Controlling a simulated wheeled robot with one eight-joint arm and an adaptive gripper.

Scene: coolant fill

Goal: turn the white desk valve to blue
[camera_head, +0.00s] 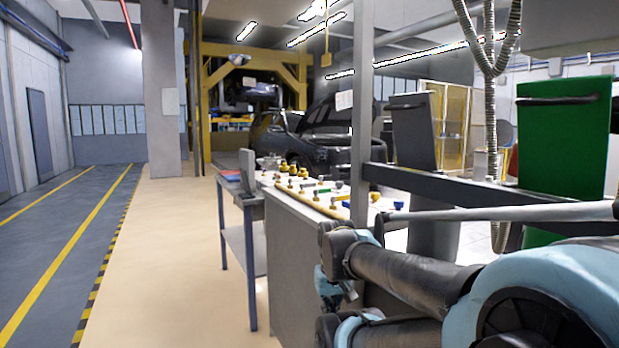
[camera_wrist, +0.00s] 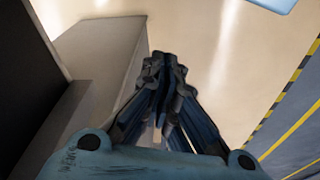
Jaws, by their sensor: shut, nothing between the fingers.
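A grey desk (camera_head: 300,245) stands right of the middle in the head view, with several small valves and fittings on its top. Their knobs and handles are yellow, green, blue and red. I cannot tell which one is the white desk valve at this size, nor what its handle points to. My gripper (camera_wrist: 165,65) shows in the wrist view with its fingers together and nothing between them. It is over the beige floor beside a grey box-like side, apart from any valve. In the head view my arm covers the lower right and hides part of the desk.
A small side table (camera_head: 240,200) stands at the desk's left end. A grey post (camera_head: 361,110) and a dark rail (camera_head: 440,185) cross in front of the desk. A green panel (camera_head: 565,150) is at the right. The beige floor (camera_head: 180,260) to the left is clear.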

